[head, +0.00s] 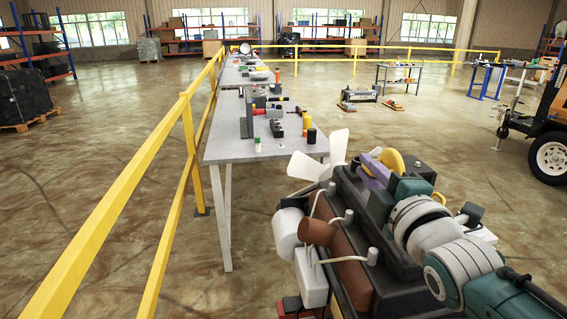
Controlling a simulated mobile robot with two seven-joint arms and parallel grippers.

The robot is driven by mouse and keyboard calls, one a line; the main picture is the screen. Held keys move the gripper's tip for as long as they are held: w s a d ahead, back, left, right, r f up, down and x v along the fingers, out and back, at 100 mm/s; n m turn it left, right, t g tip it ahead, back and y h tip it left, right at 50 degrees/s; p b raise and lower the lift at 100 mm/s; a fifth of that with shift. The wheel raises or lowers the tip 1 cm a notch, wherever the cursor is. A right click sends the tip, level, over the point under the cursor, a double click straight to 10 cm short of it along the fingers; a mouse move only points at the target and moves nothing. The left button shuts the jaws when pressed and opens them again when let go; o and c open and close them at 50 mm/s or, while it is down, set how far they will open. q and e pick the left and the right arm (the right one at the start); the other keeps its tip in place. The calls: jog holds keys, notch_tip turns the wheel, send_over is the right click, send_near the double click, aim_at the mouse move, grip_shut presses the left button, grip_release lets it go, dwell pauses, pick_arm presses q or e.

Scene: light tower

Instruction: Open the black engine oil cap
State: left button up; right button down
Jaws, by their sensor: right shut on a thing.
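The engine (345,265) stands at the lower right, a dark block with a brown cover, white tanks and a white fan. My right arm reaches over it from the lower right. My right gripper (372,168), with purple fingers, is low at the engine's far top, beside a round yellow part (393,160). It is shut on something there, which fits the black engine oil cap. The cap itself does not show clearly; the fingers and dark engine parts hide it. I cannot tell whether the cap is still seated. My left gripper is out of view.
A yellow railing (120,190) runs along the left. A grey workbench (230,148) with tools and small bottles stands behind the engine. A wheeled trailer (550,150) is at the right edge. The floor between the bench and trailer is mostly open.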

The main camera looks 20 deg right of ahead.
jog(key=shift+a+f+n, duration=0.15)
jog(key=shift+f+n, duration=0.15)
jog(key=shift+f, duration=0.1)
jog(key=c, duration=0.9)
grip_release()
jog(key=shift+r, duration=0.1)
jog(key=shift+b+v, duration=0.6)
jog(key=shift+v, duration=4.4)
jog(key=shift+a, duration=0.1)
